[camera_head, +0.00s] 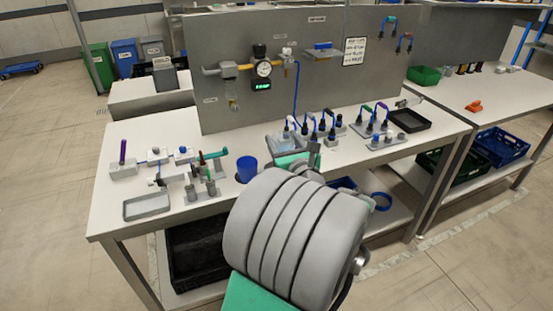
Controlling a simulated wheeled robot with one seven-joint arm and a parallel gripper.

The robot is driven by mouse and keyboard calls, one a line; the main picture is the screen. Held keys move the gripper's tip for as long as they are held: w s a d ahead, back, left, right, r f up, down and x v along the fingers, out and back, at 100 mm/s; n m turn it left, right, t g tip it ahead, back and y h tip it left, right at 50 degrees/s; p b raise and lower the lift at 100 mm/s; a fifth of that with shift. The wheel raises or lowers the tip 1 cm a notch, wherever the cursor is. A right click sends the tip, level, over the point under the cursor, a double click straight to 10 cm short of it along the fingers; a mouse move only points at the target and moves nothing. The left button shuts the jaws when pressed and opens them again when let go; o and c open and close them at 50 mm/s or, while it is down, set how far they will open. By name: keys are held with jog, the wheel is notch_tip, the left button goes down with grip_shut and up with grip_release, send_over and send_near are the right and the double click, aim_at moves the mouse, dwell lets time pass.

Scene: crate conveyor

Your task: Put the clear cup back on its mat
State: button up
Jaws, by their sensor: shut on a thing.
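My gripper (306,152) is over the middle of the workbench, mostly hidden behind my own large grey arm link. A pale, see-through bluish shape, which looks like the clear cup (282,144), shows at the gripper's far left side. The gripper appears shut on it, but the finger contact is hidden. I cannot tell whether the cup's base touches the bench. I cannot make out the cup's mat; the arm covers part of the bench front.
A solid blue cup (247,169) stands left of my gripper. Small fittings and a grey tray (147,207) are further left. Racks with cabled plugs (376,130) and a black tray (409,120) are on the right. An upright grey panel (225,120) with a gauge bounds the back.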

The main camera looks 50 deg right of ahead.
jog(key=w+d+f, duration=0.4)
jog(key=w+d+f+b, duration=0.1)
jog(key=w+f, duration=0.1)
jog(key=f, duration=0.1)
jog(key=shift+w+d+f, duration=0.1)
jog(key=shift+w+d, duration=0.1)
jog(key=shift+d, duration=0.2)
jog(key=shift+w+d+f+b, duration=0.15)
jog(key=shift+f+b, duration=0.15)
jog(key=shift+f, duration=0.7)
jog(key=shift+w+d+f+b, duration=0.1)
jog(key=shift+f+b, duration=0.2)
jog(key=shift+f, duration=0.7)
jog(key=o, duration=1.5)
jog(key=shift+r, duration=0.2)
jog(key=v, duration=1.2)
jog(key=shift+a, duration=0.1)
